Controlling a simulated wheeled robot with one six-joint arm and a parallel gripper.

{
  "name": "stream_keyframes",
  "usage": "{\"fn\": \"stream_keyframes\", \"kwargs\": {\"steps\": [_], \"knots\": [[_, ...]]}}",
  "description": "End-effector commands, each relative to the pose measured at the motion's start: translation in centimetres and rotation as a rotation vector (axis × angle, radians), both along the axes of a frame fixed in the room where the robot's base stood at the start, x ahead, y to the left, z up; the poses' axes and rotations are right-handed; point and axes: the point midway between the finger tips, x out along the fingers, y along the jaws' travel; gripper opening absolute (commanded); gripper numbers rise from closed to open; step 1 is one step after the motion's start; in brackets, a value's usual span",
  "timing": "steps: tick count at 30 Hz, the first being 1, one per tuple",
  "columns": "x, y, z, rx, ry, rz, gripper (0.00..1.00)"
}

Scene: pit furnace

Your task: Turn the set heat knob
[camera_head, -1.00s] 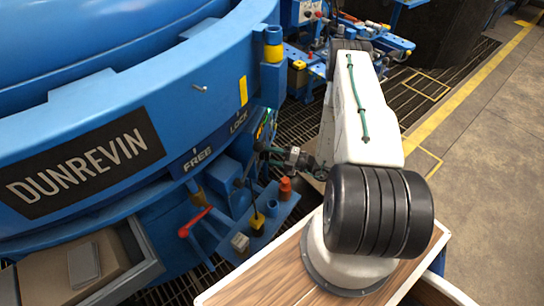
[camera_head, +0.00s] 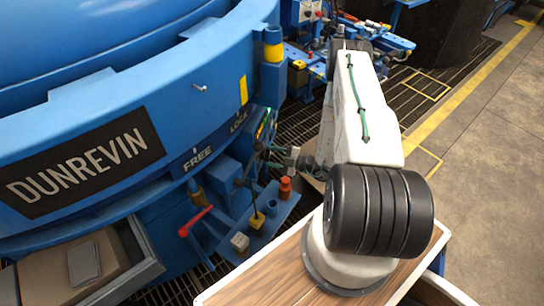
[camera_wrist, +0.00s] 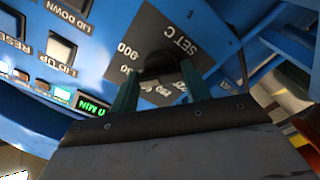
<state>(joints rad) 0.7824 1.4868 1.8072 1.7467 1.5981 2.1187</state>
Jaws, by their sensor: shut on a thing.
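The set heat knob (camera_wrist: 158,63) is a dark round knob on a dark dial plate (camera_wrist: 180,22) marked "SET C", with numbers such as 900 around it. In the wrist view the plate appears turned nearly upside down. My gripper (camera_wrist: 159,74) is shut on the knob, with one green finger on each side of it. The fingers hide part of the dial, and I cannot read the knob's setting. In the head view my gripper (camera_head: 268,152) is at the blue furnace's side, and the knob cannot be made out there.
The blue panel carries a "LID DOWN" button (camera_wrist: 68,15), a "LID UP" button (camera_wrist: 61,48) and a lit green display (camera_wrist: 92,105). In the head view a red-handled lever (camera_head: 196,221) and a small shelf with an orange piece (camera_head: 285,188) are below my gripper.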

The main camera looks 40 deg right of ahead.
Motion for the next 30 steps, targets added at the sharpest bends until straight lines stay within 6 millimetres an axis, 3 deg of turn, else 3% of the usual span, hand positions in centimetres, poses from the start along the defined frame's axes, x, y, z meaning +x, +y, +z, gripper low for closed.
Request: {"fn": "stream_keyframes", "kwargs": {"steps": [9, 10, 12, 22, 30], "knots": [[0.0, 0.0, -0.1, 0.0, 0.002, -0.001, 0.24], [0.0, 0.0, -0.1, 0.0, 0.002, -0.001, 0.53], [0.0, 0.0, -0.1, 0.0, 0.002, -0.001, 0.69], [-0.3, -0.3, 0.0, 0.001, 0.001, -0.002, 0.69], [-3.7, -2.8, 0.0, 0.0, 0.001, -0.007, 0.69]]}}
